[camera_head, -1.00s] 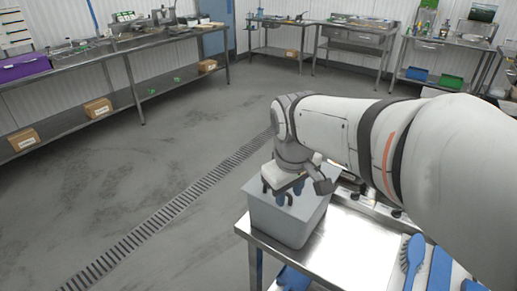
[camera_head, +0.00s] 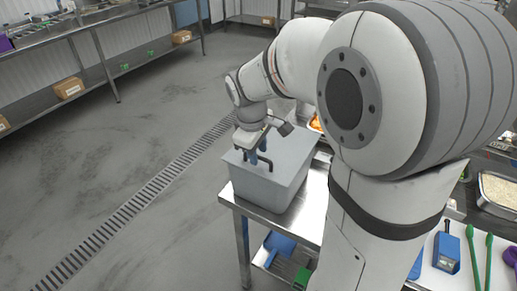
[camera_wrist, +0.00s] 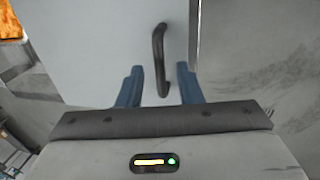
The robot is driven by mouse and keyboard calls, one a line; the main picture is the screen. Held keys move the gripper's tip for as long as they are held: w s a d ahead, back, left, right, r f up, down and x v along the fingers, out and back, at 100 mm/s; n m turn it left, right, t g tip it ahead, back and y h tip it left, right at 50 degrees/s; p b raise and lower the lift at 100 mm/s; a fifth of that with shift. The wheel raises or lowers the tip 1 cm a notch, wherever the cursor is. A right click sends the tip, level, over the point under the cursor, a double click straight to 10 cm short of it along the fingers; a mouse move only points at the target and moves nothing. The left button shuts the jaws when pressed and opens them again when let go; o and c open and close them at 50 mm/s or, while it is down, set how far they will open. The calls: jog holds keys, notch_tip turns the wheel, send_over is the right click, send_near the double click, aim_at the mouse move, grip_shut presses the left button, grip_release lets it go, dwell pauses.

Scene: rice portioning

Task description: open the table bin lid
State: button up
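The table bin (camera_head: 262,185) is a grey box on the near corner of a steel table, with its flat grey lid (camera_head: 288,152) lying on top, shut. A dark bar handle (camera_wrist: 160,60) stands on the lid; in the wrist view it runs between my fingers. My gripper (camera_head: 258,152) is over the lid, pointing down. In the wrist view its two blue fingers (camera_wrist: 158,88) are apart, one on each side of the handle, with gaps to it. Part of the lid is hidden by my arm in the head view.
The steel table (camera_head: 312,205) carries the bin, with a blue item (camera_head: 280,243) on its lower shelf. Green-handled tools (camera_head: 478,255) and a tray of rice (camera_head: 497,190) lie at right. The floor (camera_head: 100,185) at left is clear, crossed by a drain grate (camera_head: 140,203).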

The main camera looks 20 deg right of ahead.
jog(key=shift+f, duration=0.15)
jog(key=shift+c, duration=0.5)
grip_shut()
